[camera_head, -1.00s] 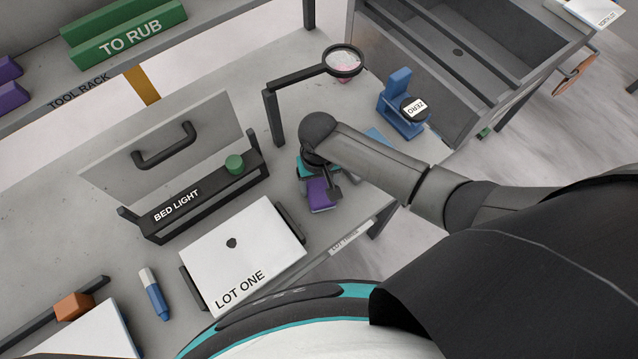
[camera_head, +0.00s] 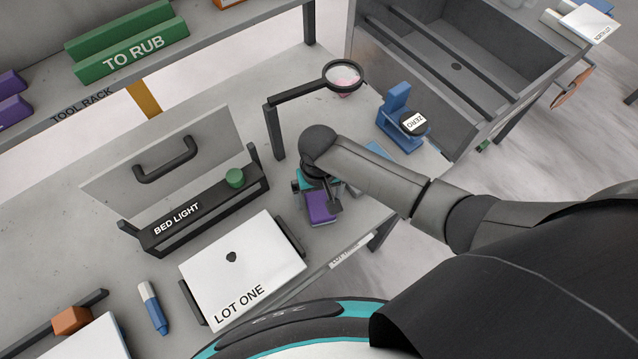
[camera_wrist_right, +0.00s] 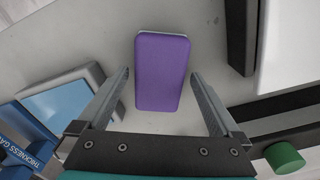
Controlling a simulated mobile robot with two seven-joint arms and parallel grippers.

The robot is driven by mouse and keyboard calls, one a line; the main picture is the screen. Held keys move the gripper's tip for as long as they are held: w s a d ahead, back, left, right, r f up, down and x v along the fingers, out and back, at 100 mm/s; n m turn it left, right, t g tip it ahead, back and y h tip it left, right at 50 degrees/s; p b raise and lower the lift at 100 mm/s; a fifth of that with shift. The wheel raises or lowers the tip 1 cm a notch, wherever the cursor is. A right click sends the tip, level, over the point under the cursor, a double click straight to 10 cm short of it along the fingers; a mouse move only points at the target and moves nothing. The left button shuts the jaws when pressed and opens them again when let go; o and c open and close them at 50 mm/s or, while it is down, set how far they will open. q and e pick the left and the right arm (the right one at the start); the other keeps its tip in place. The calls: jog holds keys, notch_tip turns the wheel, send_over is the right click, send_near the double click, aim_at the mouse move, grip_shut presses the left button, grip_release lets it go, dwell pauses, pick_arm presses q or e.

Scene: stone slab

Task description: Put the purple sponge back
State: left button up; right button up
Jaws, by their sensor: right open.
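The purple sponge (camera_head: 320,206) lies on the grey bench, just right of the white LOT ONE plate. In the right wrist view the sponge (camera_wrist_right: 162,72) is a rounded purple block with a pale layer at its far edge. My right gripper (camera_wrist_right: 160,85) is open, with one finger on each side of the sponge's near part and visible gaps between. In the head view the right gripper (camera_head: 322,190) is over the sponge, partly hidden by its own wrist. I cannot tell its exact height. My left gripper is not in view.
The LOT ONE plate (camera_head: 243,268) and the BED LIGHT box (camera_head: 200,215) with its green knob stand left of the sponge. A magnifier on an arm (camera_head: 300,94) and a blue gauge (camera_head: 398,120) stand behind. A tool rack (camera_head: 75,103) is at upper left.

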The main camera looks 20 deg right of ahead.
aim_at(319, 199)
pick_arm(q)
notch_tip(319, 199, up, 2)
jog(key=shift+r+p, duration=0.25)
jog(key=shift+p, duration=0.85)
pick_arm(e)
notch_tip(319, 199, up, 12)
jog(key=shift+f, duration=0.25)
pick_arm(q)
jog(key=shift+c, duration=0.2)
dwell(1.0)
